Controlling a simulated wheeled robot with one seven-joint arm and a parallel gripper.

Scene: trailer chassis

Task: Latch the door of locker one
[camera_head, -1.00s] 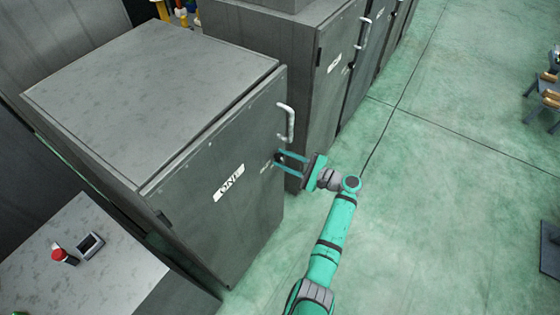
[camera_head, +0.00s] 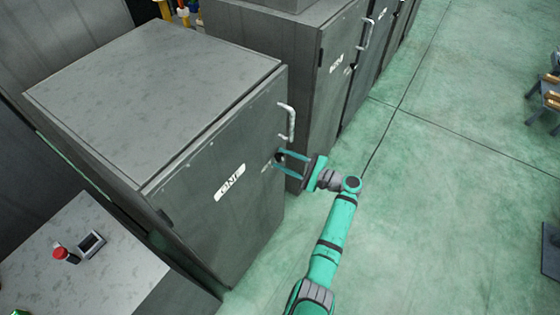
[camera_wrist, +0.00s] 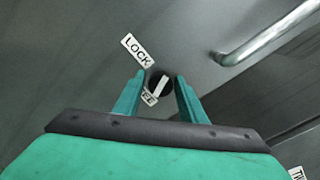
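Locker one (camera_head: 140,105) is a grey metal cabinet with an "ONE" label (camera_head: 230,183) on its door (camera_head: 215,215). The door looks shut, or nearly so. A round black latch knob with a pale bar (camera_wrist: 160,83) is below the door's handle (camera_head: 290,122). In the wrist view a "LOCK" label (camera_wrist: 137,50) sits up and left of the knob, and another label (camera_wrist: 149,97), partly hidden, lies just below it. The bar points nearer the lower label than "LOCK". My gripper (camera_head: 277,160) is open, its fingers on either side of the knob; contact cannot be told.
A second grey locker (camera_head: 310,90) with its own handle stands just beyond locker one. A low grey cabinet (camera_head: 105,270) with a red button (camera_head: 60,253) is at the lower left. The green floor (camera_head: 440,210) to the right is largely clear.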

